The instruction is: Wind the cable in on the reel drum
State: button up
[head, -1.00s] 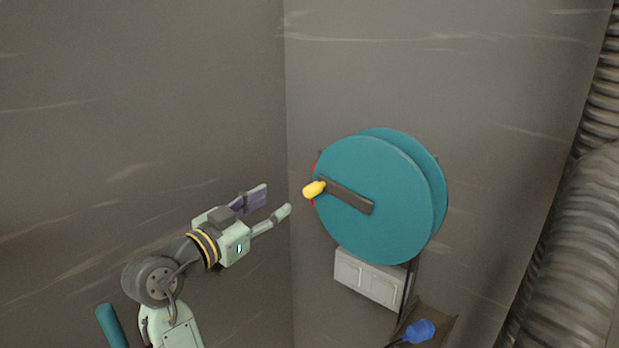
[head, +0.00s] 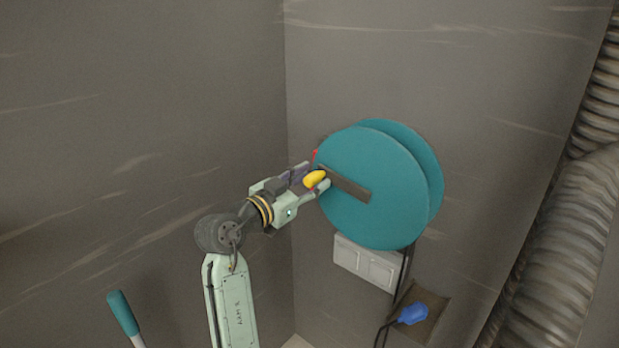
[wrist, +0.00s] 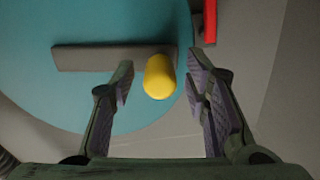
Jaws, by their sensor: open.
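The teal reel drum (head: 370,205) is mounted at the wall, with a dark crank arm (head: 349,185) across its face. A yellow crank knob (head: 315,179) stands at the arm's left end. My gripper (head: 317,178) is open at the knob. In the wrist view, the knob (wrist: 159,77) lies between the fingers of my gripper (wrist: 160,85), nearer the left finger; I cannot tell if they touch. The crank arm (wrist: 110,57) reaches left from it across the drum (wrist: 60,110). The dark cable (head: 405,265) hangs below the drum to a blue plug (head: 413,314).
A pale box (head: 365,262) is on the wall below the drum. A brown ledge (head: 432,305) lies under the plug. A red part (wrist: 210,20) is by the drum's rim. A large ribbed duct (head: 560,240) runs along the right. A teal-handled thing (head: 122,312) stands lower left.

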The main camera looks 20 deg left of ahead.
jog(key=shift+c, duration=0.4)
grip_shut()
dwell(0.5)
